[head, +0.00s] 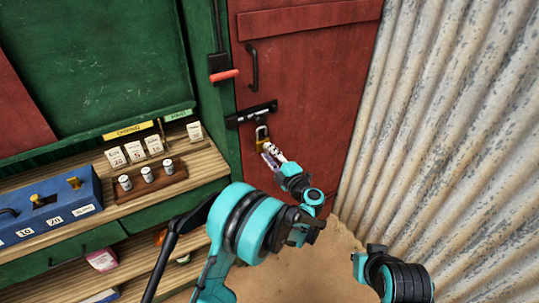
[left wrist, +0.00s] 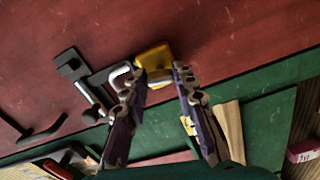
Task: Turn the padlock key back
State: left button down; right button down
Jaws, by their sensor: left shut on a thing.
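The brass padlock (head: 260,141) hangs from the black hasp (head: 240,119) on the red door. My left gripper (head: 269,150) is right at the padlock's lower side. In the left wrist view the yellow padlock (left wrist: 154,57) shows just beyond the fingertips, with its pale shackle beside it. My left gripper (left wrist: 161,75) has its fingers on either side of a small greyish piece, the padlock key, and is shut on it. Most of the key is hidden, so I cannot tell how far it is turned. My right gripper is not in view.
The red door (head: 310,80) has a black handle (head: 252,67). A red lever (head: 223,76) sits on the green frame to its left. Corrugated metal wall (head: 440,120) closes off the right. The wooden counter at left holds a blue box (head: 45,208) and several small weights.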

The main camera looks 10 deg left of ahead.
pick_arm(q)
jog(key=shift+n, duration=1.2)
jog(key=c, duration=1.2)
grip_release()
jog(key=shift+d, duration=0.1)
jog(key=v, duration=1.2)
